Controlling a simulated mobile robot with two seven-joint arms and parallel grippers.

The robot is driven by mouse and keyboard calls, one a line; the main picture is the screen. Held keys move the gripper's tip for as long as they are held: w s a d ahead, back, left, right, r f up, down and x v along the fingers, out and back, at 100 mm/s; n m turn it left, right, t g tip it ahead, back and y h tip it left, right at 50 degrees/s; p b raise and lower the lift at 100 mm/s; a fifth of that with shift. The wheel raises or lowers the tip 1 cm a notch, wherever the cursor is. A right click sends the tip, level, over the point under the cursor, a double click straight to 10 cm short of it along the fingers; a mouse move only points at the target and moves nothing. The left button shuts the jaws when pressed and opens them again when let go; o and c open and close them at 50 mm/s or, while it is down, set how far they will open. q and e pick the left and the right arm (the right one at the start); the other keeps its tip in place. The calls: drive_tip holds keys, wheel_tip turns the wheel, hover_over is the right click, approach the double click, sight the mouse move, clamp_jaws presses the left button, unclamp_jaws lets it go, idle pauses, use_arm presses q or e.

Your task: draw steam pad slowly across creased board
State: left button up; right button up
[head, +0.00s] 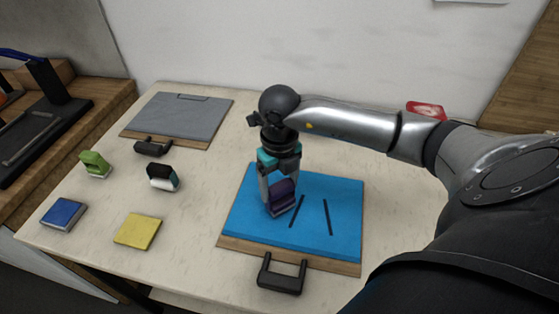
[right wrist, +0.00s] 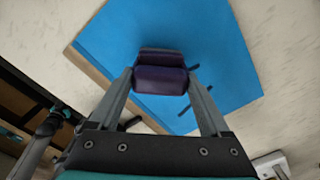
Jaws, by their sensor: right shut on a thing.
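My right gripper (head: 279,202) is shut on a purple pad (head: 284,194), holding it at the left-middle part of the blue board (head: 338,190). The pad also shows between the two fingertips in the right wrist view (right wrist: 160,80). The pad is at or just above the board's surface; I cannot tell whether it touches. Two dark crease lines (head: 327,217) lie on the board just right of the pad. The blue surface sits on a wooden base with a black handle (head: 282,286) at its front edge. My left gripper is not in view.
A grey board (head: 180,118) with a black handle (head: 153,148) lies at the back left. A green block (head: 95,164), a black-and-white block (head: 163,177), a blue pad (head: 63,214) and a yellow pad (head: 138,231) stand on the left. The table's right side is partly hidden by my arm.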

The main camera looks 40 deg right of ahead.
drive_tip(key=shift+s+d, duration=1.35)
drive_tip(key=shift+s, duration=0.3)
drive_tip(key=shift+s+d, duration=0.1)
idle(0.3)
drive_tip(key=shift+s+d, duration=1.25)
drive_tip(key=shift+s, duration=0.3)
idle(0.4)
drive_tip(key=shift+s+d+p, duration=0.7)
drive_tip(key=shift+s+d, duration=0.65)
drive_tip(key=shift+s, duration=0.3)
drive_tip(key=shift+r, duration=0.15)
